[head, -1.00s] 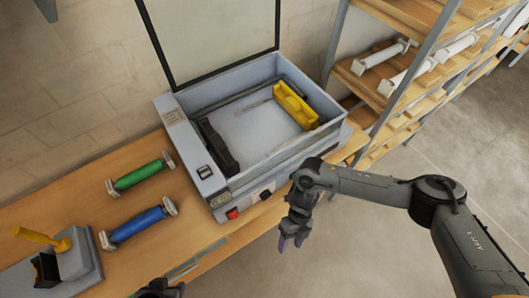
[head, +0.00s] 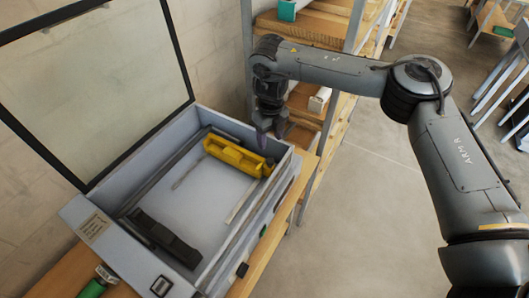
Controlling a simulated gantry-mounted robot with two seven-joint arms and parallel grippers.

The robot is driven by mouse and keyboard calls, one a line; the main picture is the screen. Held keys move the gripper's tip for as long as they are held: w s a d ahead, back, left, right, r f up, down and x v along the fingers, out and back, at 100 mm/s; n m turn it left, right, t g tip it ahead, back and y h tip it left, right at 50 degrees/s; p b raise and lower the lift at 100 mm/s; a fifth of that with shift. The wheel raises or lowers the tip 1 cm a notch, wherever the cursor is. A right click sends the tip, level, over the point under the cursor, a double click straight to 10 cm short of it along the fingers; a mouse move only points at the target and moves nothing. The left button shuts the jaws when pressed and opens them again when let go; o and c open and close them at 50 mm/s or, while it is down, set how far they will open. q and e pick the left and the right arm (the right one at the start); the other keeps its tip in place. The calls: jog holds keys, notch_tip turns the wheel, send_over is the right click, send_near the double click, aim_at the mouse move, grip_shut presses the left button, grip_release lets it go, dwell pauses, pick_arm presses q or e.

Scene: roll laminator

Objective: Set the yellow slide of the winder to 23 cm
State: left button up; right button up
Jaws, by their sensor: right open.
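The winder (head: 84,212) is a grey box with its framed clear lid raised. The yellow slide (head: 236,157) lies inside it near the back right end. My right gripper (head: 271,138) is open and empty, fingers pointing down, close to the right end of the yellow slide in the picture. It appears above the box's back right corner; its exact height is unclear. No scale figures are legible. My left gripper is out of view.
A wooden shelf rack (head: 312,85) stands behind my right gripper. The raised lid (head: 100,90) stands on the box's left side. A green roll (head: 92,288) lies on the wooden table at the bottom left. The floor to the right is clear nearby.

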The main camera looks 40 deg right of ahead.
aim_at(270, 160)
jog(key=f, duration=0.6)
jog(key=f+p, duration=0.1)
jog(key=f, duration=0.3)
jog(key=shift+s, duration=0.25)
grip_shut()
